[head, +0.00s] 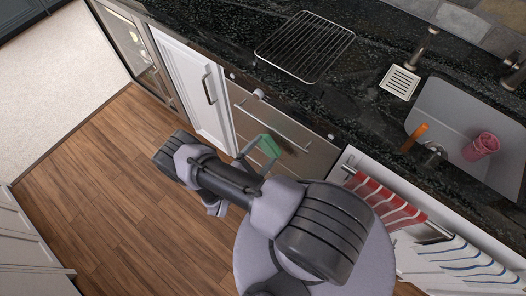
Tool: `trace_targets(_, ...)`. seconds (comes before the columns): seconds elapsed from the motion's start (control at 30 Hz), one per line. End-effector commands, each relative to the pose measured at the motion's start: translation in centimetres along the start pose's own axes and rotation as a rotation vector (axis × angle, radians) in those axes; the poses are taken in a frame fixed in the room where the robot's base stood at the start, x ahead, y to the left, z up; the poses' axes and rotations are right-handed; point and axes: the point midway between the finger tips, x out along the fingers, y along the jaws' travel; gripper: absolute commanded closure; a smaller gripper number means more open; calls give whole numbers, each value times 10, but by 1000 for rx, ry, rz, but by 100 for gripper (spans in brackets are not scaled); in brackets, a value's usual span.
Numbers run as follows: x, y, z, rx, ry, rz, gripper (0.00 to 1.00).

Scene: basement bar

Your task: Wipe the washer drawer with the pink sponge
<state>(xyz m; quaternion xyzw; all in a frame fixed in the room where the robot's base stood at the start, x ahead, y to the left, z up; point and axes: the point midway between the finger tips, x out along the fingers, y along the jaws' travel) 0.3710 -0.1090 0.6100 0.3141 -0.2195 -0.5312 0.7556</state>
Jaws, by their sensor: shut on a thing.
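The washer drawer (294,136) is a stainless steel front with a long bar handle, set under the black counter in the middle of the head view; it looks closed. My gripper (259,151) is in front of it, shut on a small flat green piece (269,146). The green piece overlaps the steel front below the handle; I cannot tell whether it touches. No pink sponge can be made out in my gripper. A pink item (482,147), shaped like a cup, is in the sink at right. My arm hides part of the drawer's lower area.
A wire rack (304,47) lies on the black counter (215,45) above the drawer. The sink (455,120) is at right, with an orange-handled thing (415,137) at its edge. Red-striped (385,198) and blue-striped towels (462,258) hang right of the drawer. Wooden floor (100,200) is clear at left.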

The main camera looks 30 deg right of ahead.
Motion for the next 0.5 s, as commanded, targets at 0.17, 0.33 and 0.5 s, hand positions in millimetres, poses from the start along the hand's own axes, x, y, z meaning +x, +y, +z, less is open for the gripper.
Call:
trace_targets(0.17,4,0,0,0,0,0,53)
trace_targets(0.33,7,0,0,0,-1,0,53)
trace_targets(0.5,10,0,0,0,-1,0,53)
